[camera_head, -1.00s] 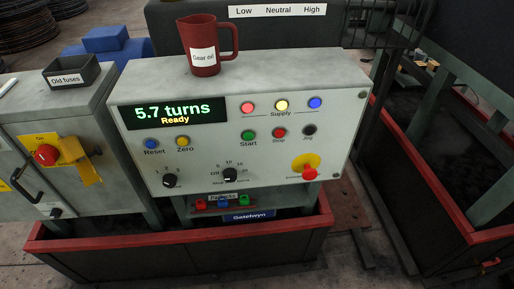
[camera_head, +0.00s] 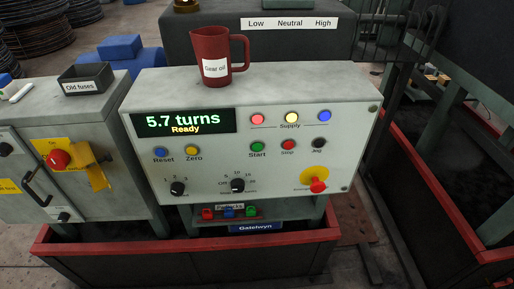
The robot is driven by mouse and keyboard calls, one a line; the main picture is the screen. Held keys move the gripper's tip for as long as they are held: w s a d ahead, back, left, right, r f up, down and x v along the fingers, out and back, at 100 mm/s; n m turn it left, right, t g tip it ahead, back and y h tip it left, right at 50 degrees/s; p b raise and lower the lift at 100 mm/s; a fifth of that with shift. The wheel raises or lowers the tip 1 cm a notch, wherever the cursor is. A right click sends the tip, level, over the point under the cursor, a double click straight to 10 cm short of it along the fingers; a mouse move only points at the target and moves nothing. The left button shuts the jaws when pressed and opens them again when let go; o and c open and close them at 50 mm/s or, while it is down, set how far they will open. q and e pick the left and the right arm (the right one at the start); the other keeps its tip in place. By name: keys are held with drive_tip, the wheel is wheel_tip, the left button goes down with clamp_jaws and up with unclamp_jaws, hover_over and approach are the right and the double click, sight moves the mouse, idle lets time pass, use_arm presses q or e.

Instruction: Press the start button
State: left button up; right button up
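The green start button (camera_head: 257,147), labelled "Start", is on the sloped front of the grey control panel (camera_head: 215,185), below the row of supply lamps. The red stop button (camera_head: 288,145) and the black jog button (camera_head: 318,144) are to its right. The display (camera_head: 185,122) reads "5.7 turns" and "Ready". Neither of my grippers shows in the head view, and nothing covers the start button.
A red gear oil jug (camera_head: 211,58) stands on top of the panel. A red emergency knob (camera_head: 318,186) on yellow is at lower right. At left are a cabinet with a red rotary switch (camera_head: 59,159) and an old fuses bin (camera_head: 87,79). Padlocks (camera_head: 229,211) sit below the panel.

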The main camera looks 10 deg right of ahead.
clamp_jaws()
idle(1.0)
